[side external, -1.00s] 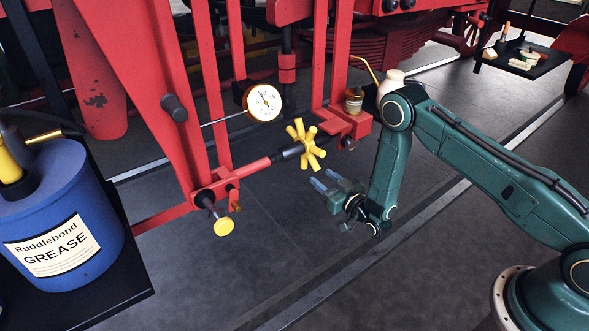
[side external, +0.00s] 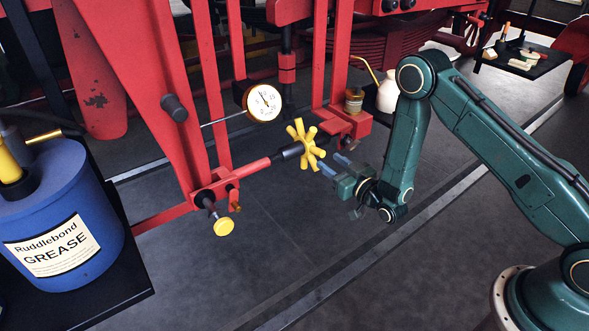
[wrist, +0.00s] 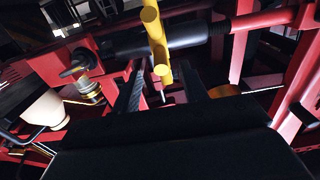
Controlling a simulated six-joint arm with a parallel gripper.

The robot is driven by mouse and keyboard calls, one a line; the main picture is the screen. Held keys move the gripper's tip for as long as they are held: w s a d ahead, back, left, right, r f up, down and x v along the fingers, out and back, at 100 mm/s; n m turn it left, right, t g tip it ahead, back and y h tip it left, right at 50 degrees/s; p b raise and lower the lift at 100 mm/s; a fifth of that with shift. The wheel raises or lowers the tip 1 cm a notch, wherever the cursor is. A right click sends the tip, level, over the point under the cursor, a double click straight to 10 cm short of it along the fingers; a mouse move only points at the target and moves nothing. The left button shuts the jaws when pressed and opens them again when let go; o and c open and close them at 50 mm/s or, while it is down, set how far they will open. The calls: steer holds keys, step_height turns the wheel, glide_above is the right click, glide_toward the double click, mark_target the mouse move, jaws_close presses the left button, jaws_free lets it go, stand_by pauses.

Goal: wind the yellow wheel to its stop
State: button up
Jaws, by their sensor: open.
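A small gap seems to lie between fingertips and spokes, though I cannot tell contact for sure. In the wrist view the yellow wheel (wrist: 154,40) shows edge-on, above and between the two dark fingers, in front of the dark sleeve (wrist: 170,40).
A round dial gauge (side external: 263,102) stands above left of the wheel. A bracket with a small jar (side external: 354,100) and a cream oil can (side external: 387,93) is close behind my gripper. A yellow knob (side external: 223,227) hangs lower left. The floor below is clear.

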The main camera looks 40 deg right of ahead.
mark_target(320, 153)
steer(key=shift+s+r, duration=0.1)
steer(key=shift+r, duration=0.2)
steer(key=shift+w, duration=3)
jaws_close()
steer(key=shift+f, duration=0.15)
